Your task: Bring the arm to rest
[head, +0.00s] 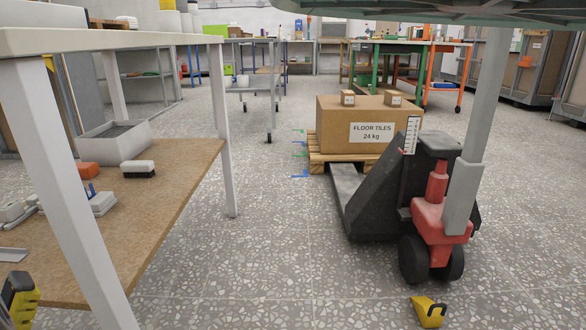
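My gripper is not in view in the head view. I cannot tell from this frame how the arm is posed or whether the gripper holds anything.
A white-framed workbench (150,39) with a wooden lower shelf (165,205) stands close on the left. A pallet truck (372,200) stands at right, by a FLOOR TILES carton (335,118). A yellow block (428,311) lies on the floor. The floor between bench and truck is clear.

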